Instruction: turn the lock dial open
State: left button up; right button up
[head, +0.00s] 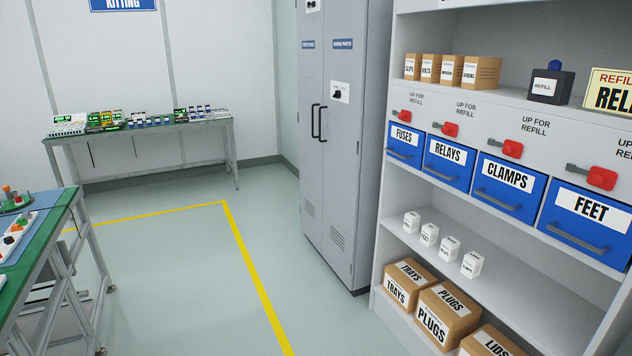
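Neither of my grippers is in view.
The shelf holds small cartons (482,72), a black REFILL box (551,87), white boxes (472,264) and brown boxes (447,315). A kitting table (190,127) stands at the back, a green-topped workbench (60,215) at left. The floor between is clear, with yellow lines (253,270).

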aim_at(381, 16)
jog(key=i+j+z, duration=0.1)
jog(key=i, duration=0.7)
jog(key=i+j+z, duration=0.1)
jog(key=i, duration=0.75)
jog(key=i+j+z, duration=0.1)
jog(key=i+j, duration=0.5)
